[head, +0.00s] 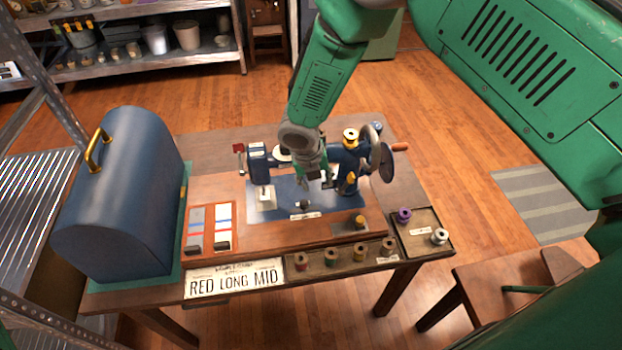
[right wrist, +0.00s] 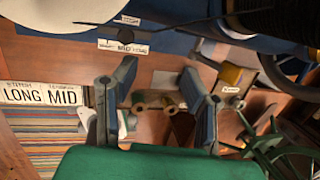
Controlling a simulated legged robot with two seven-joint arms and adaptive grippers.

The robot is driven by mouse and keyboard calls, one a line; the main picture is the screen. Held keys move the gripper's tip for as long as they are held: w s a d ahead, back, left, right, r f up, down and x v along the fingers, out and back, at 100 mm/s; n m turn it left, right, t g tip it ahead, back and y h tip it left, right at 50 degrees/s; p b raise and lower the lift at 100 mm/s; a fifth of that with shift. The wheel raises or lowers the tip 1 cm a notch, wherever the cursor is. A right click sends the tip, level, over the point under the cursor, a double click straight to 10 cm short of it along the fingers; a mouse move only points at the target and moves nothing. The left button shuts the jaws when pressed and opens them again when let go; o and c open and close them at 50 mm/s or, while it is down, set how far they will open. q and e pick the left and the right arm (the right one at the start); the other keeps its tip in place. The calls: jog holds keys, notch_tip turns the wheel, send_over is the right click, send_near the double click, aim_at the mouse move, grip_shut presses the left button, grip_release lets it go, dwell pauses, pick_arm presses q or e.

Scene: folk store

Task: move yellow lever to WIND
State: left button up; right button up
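A blue sewing machine (head: 258,160) stands on a wooden base on the table. A yellow block-like piece (head: 360,221), probably the yellow lever, is at the base's front right. It also shows in the right wrist view (right wrist: 231,75), with a small label (right wrist: 231,90) too small to read surely. Another yellow part (head: 348,184) is on the machine's right column. My right gripper (head: 314,182) is over the machine's middle, left of both yellow parts. In the right wrist view its two fingers (right wrist: 158,88) are apart with nothing held between them. My left gripper is not in view.
A blue domed case (head: 115,200) with a brass handle stands at the table's left. A spool rack (head: 345,262) runs along the front, with a tray (head: 424,224) of spools to its right. A sign (head: 235,279) reads RED LONG MID. A handwheel (head: 381,158) stands right of the machine.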

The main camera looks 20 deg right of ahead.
aim_at(352, 177)
jog(key=shift+s+d+r+p, duration=0.1)
jog(key=shift+s+d+p, duration=0.25)
jog(key=shift+d, duration=0.85)
jog(key=shift+s+d+p, duration=0.25)
jog(key=shift+d+p, duration=0.1)
jog(key=shift+d, duration=0.9)
jog(key=shift+s+d+r+p, duration=0.1)
jog(key=shift+s+d+p, duration=0.25)
jog(key=shift+d, duration=0.85)
jog(key=shift+s+d+f, duration=0.1)
jog(key=shift+d, duration=0.7)
jog(key=shift+a, duration=0.1)
jog(key=shift+r+p, duration=0.25)
jog(key=shift+p, duration=0.1)
jog(key=p+v, duration=0.2)
jog(key=shift+a+r, duration=0.15)
jog(key=shift+r, duration=0.25)
jog(key=shift+s+a+r, duration=0.1)
jog(key=shift+r, duration=0.4)
jog(key=v, duration=0.3)
jog(key=shift+s+a+r, duration=0.1)
jog(key=shift+r, duration=0.25)
